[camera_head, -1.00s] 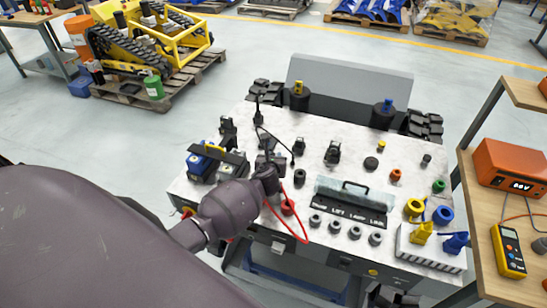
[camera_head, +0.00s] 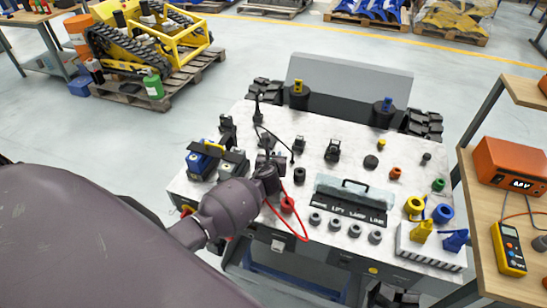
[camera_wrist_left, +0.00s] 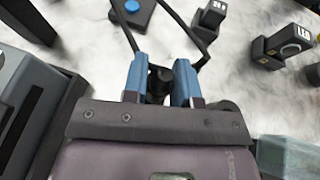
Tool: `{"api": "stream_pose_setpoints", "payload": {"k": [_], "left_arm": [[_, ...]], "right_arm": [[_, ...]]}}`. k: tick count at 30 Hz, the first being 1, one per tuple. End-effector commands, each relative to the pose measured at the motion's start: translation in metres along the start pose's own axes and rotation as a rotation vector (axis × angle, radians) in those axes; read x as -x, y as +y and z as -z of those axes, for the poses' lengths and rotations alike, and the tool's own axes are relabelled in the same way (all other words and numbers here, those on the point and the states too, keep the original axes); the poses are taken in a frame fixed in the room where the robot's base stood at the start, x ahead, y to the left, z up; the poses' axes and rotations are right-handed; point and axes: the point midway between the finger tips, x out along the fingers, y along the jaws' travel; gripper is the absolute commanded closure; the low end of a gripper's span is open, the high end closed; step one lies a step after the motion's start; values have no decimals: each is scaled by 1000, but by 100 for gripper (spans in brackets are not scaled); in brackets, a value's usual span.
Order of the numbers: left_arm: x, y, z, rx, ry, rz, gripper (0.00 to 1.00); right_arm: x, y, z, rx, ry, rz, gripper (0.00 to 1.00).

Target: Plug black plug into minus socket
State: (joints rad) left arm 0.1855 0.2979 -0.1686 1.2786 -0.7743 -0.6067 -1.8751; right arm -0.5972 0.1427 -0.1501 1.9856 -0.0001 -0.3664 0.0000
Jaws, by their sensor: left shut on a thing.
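My left gripper (camera_head: 270,163) is over the left part of the carrier's light top panel. In the left wrist view its two blue fingers (camera_wrist_left: 160,84) are shut on the black plug (camera_wrist_left: 159,80), a small dark piece between them. A black cable runs near it. A black ring-shaped socket (camera_head: 300,175), which seems to be the minus socket, is just right of the gripper, apart from it in the picture. A red socket (camera_head: 288,205) with a red cable lies nearer. The plug's tip is hidden, so I cannot tell its height above the panel. My right gripper is not seen.
A grey cover with a handle (camera_head: 345,192) and several grey round sockets lie right of the gripper. A blue-and-black block (camera_head: 205,160) stands left. A white block (camera_head: 430,250) holds yellow and blue plugs. A bench with an orange meter (camera_head: 508,165) is at right.

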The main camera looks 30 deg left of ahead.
Motion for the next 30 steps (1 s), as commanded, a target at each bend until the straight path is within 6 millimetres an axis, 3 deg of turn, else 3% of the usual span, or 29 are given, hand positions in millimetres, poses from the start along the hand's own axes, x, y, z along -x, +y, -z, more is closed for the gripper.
{"api": "stream_pose_setpoints", "payload": {"k": [1,5,6,11,23,30], "left_arm": [[0,2,9,-4,12,-3,98],[0,3,11,-4,14,-4,98],[0,3,11,-4,15,-4,68],[0,4,12,-5,17,-6,44],[2,5,13,-6,18,-7,44],[34,4,10,-5,14,-6,44]], "right_arm": [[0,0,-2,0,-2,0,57],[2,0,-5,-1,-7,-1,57],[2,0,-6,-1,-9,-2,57],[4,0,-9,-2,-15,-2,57],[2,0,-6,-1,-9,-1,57],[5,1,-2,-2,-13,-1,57]]}}
